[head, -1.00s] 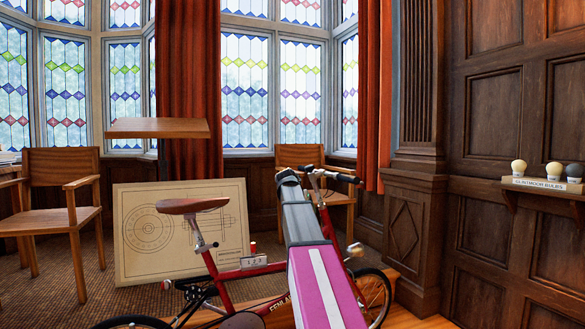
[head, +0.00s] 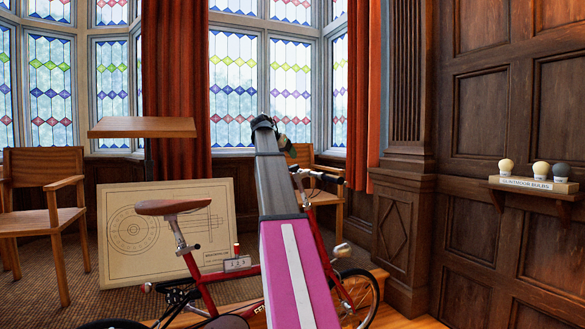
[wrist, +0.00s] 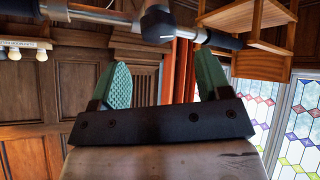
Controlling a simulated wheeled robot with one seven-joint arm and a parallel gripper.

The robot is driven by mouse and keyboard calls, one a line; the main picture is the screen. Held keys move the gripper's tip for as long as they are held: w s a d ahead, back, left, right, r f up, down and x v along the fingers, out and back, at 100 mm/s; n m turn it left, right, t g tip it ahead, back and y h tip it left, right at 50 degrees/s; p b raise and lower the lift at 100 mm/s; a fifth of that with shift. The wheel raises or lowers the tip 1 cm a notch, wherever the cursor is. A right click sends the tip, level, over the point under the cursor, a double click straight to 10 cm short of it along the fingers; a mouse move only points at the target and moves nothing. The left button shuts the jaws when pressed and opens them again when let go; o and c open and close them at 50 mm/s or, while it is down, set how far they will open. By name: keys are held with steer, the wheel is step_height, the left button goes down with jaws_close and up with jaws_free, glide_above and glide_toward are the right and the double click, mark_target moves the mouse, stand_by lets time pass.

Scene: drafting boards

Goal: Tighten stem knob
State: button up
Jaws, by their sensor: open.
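A red folding bicycle with a brown saddle (head: 172,206) stands in front of me in the head view, partly hidden behind my arm. Its handlebar (head: 325,177) shows to the right of my arm. In the wrist view, the silver bar (wrist: 95,13) crosses the top, with a dark knob-like part (wrist: 157,22) at its middle. I cannot tell for sure that this is the stem knob. My gripper (wrist: 163,72) is open, its two green fingers apart with nothing between them. The dark part lies beyond the fingertips, apart from them. The gripper is small and partly hidden in the head view (head: 287,147).
A box marked 1 2 3 (head: 238,263) with a red-topped piece is on the bicycle frame. A drawing board (head: 120,262) leans behind. Wooden chairs (head: 45,205) stand left and behind. A shelf with bulbs (head: 535,186) is on the right wall.

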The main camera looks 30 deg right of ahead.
mark_target(294, 166)
steer(key=x, duration=0.7)
steer(key=shift+d, duration=0.1)
steer(key=c, duration=0.9)
